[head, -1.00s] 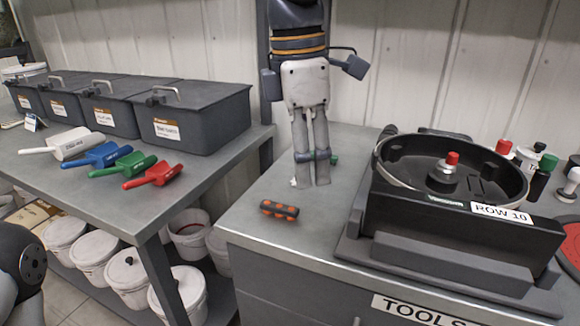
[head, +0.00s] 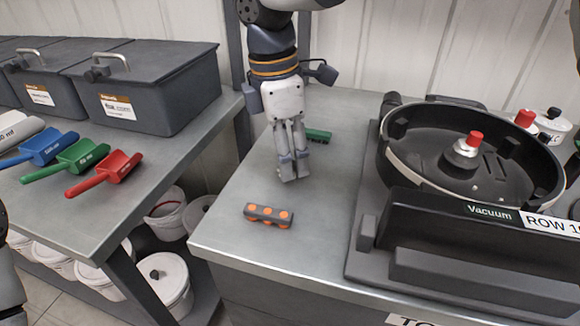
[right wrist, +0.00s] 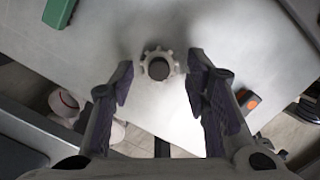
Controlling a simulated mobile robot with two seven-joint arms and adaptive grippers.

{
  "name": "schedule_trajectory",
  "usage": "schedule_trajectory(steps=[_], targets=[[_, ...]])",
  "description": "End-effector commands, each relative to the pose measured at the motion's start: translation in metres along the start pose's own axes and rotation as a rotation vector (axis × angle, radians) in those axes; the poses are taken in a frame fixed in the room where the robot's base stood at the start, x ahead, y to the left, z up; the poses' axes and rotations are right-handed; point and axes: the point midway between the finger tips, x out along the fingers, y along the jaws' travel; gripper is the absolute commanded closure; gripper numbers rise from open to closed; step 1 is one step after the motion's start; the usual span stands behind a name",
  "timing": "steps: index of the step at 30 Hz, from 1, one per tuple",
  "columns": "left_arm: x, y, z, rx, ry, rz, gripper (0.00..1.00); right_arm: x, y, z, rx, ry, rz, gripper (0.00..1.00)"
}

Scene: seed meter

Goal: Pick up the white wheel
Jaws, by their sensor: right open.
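The white wheel (right wrist: 146,66) is a small toothed disc with a dark round centre. In the right wrist view it lies on the grey bench top, between and just beyond my fingertips. In the head view I cannot make it out; my gripper seems to hide it. My right gripper (head: 290,178) points down over the bench, left of the large black bowl unit. In the right wrist view my right gripper (right wrist: 161,84) is open and empty, with a finger on either side of the wheel. My left gripper is out of view.
A dark roller with orange studs (head: 268,216) lies in front of my right gripper. A green piece (head: 318,136) lies just behind it. The black seed meter unit (head: 470,232) stands at right. Coloured scoops (head: 104,174) and grey bins (head: 150,88) are on the left table.

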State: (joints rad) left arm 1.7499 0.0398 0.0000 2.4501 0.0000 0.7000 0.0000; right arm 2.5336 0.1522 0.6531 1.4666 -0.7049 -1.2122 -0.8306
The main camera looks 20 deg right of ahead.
Motion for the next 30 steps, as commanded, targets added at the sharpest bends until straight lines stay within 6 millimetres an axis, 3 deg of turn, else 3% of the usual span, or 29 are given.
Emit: schedule_trajectory(steps=[8, 12, 14, 25, 30], targets=[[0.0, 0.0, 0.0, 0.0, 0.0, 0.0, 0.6, 0.008, 0.0, 0.0, 0.0, -0.001, 0.0, 0.57], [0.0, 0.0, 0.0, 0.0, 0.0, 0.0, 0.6, 0.008, 0.0, 0.0, 0.0, -0.001, 0.0, 0.89], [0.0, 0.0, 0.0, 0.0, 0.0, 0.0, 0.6, 0.008, 0.0, 0.0, 0.0, -0.001, -0.001, 1.0], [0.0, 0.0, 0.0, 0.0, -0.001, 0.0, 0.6, 0.007, 0.0, 0.0, 0.0, -0.001, -0.003, 1.0], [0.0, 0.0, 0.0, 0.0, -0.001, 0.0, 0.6, -0.018, 0.001, 0.003, 0.002, 0.0, 0.002, 1.0]])
